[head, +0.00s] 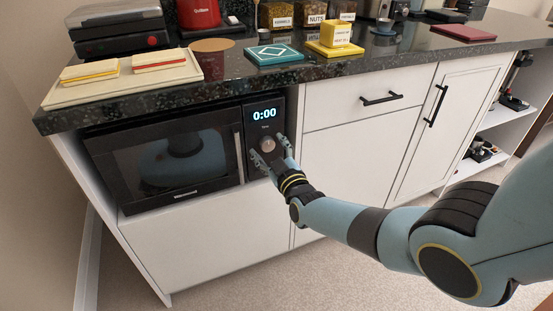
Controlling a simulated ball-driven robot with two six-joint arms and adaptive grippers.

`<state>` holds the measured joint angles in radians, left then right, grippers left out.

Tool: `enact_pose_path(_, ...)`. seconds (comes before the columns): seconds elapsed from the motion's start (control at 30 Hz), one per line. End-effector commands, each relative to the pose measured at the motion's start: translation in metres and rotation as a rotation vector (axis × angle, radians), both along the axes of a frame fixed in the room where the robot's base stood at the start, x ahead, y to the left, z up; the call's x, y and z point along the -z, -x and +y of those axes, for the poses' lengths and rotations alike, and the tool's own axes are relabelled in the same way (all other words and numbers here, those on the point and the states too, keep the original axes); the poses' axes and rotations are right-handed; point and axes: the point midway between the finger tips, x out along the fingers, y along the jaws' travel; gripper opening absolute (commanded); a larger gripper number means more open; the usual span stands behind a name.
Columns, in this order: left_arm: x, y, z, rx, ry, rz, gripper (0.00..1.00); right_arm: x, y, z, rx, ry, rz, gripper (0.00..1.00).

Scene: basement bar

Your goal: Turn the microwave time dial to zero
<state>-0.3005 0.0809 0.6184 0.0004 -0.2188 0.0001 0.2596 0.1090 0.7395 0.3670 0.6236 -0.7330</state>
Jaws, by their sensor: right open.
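The black microwave (165,160) sits in an open bay of the white cabinet, below the dark counter. Its door is shut, and the window shows a bluish reflection. The display (264,114) on its control panel reads 0:00. The round grey time dial (268,144) is below the display. My right gripper (270,150) is open at the dial, with its fingers around or just in front of it. I cannot tell whether they touch it. The gripper hides the lower part of the panel. My left gripper is not in view.
The speckled dark counter (330,72) overhangs the microwave. On it are a cream board (125,83) with two sandwich-like items, a teal box (273,53) and a yellow block (334,36). White cabinet fronts (350,150) stand right of the microwave. Carpeted floor is clear in front.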

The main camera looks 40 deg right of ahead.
Motion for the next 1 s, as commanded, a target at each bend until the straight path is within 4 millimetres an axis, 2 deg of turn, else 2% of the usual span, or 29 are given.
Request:
enact_pose_path(0.17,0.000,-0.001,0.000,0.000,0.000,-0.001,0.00,0.002,0.026,0.006,-0.001,-0.002,0.002,0.62)
enact_pose_path(0.4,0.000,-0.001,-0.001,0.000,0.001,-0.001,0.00,0.001,0.079,0.019,-0.001,-0.002,0.002,0.62)
enact_pose_path(0.53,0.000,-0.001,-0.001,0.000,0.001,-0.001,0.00,0.001,0.099,0.025,-0.001,-0.003,0.002,0.62)
enact_pose_path(0.7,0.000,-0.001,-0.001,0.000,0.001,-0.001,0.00,0.001,0.112,0.028,0.000,-0.001,0.001,0.62)
enact_pose_path(1.0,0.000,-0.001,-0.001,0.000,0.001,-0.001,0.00,0.000,0.113,0.028,0.000,-0.001,0.001,0.62)
